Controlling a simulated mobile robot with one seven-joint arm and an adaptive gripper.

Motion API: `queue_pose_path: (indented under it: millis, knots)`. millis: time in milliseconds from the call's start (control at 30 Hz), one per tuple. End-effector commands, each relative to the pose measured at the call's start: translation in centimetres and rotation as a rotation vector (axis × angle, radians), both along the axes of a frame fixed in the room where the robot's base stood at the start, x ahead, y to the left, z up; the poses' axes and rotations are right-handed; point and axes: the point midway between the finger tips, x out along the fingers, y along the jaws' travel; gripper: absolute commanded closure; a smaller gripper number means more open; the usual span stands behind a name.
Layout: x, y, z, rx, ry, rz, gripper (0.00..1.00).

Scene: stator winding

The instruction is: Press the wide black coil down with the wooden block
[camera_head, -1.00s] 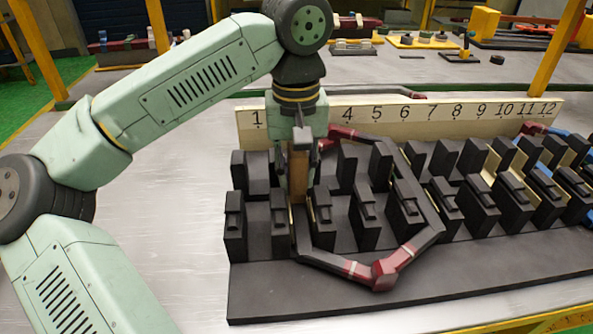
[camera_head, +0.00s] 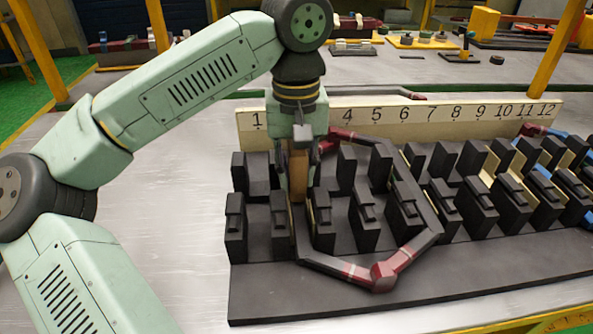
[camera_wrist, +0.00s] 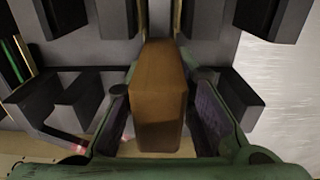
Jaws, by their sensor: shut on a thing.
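My gripper (camera_head: 299,165) is shut on the upright wooden block (camera_head: 298,175), between the black posts near the left end of the slotted stator. The block also shows in the wrist view (camera_wrist: 158,95), between the two finger pads. The wide black coil (camera_head: 428,212), with red and white bands at its ends, loops around several posts. Its front end (camera_head: 385,276) hangs forward of the front row of posts, and its back end (camera_head: 345,134) lies near the number board. The block's lower end is at the coil's left side; whether they touch is hidden by posts and gripper.
The stator base (camera_head: 290,300) carries two rows of black posts. A cream board (camera_head: 415,117) with slot numbers stands behind them. Blue and red coil parts (camera_head: 545,132) sit at the right end. The table at left is clear beneath my arm.

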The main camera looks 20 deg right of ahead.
Motion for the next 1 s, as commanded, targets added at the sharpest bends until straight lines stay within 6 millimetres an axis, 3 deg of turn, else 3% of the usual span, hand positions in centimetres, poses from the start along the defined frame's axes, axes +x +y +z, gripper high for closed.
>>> queue_pose_path:
  millis: [100, 1000]
  knots:
    - [0.0, 0.0, 1.8, 0.000, -0.001, 0.000, 1.00]
    - [0.0, 0.0, 10.5, 0.000, 0.000, 0.000, 1.00]
